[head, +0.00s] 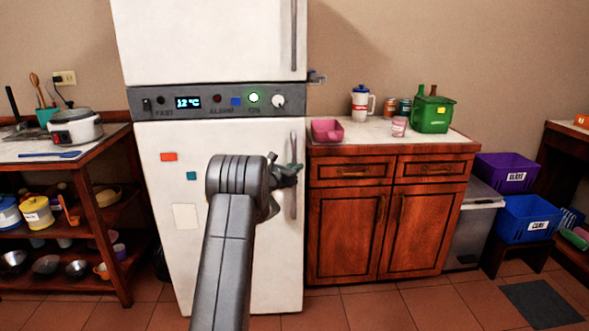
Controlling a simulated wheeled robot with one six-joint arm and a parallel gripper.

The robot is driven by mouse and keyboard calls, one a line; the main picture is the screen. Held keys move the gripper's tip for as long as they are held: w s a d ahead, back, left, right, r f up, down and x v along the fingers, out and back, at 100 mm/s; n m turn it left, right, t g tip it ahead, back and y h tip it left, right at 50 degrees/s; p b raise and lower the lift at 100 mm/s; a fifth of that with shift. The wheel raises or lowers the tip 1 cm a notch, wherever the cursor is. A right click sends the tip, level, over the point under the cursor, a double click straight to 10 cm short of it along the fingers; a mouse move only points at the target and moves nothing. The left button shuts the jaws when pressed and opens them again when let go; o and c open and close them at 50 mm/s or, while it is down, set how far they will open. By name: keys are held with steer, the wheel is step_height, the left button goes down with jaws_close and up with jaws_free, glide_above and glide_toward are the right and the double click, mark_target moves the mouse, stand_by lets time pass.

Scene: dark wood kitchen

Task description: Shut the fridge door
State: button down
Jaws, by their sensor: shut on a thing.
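The white fridge stands in the middle of the head view, with an upper door (208,45) and a lower door (225,140). A grey control panel (220,101) runs between them. Both doors look flush with the body from here; I cannot tell if a small gap is left. A long vertical handle (294,146) runs down the right side of the lower door. My gripper (293,172) is at this handle, shut on it around its middle. My arm covers part of the lower door, and the fingertips are small and partly hidden by the wrist.
A wooden cabinet (345,228) with a pink tray (327,130) and a green box (432,114) on top stands right of the fridge. A shelf table (95,160) with a cooker (75,127) stands left.

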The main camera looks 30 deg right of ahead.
steer(key=shift+w+r, duration=0.2)
steer(key=shift+r, duration=0.1)
steer(key=c, duration=1.4)
jaws_free()
steer(key=shift+c, duration=0.2)
steer(key=shift+a, duration=0.15)
steer(key=v, duration=1.3)
steer(key=shift+s+a+f, duration=0.2)
steer(key=shift+s+f, duration=0.05)
steer(key=shift+s, duration=0.05)
steer(key=shift+d, duration=0.1)
steer(key=x, duration=1.2)
steer(key=shift+w+d, duration=0.25)
steer(key=shift+w, duration=0.1)
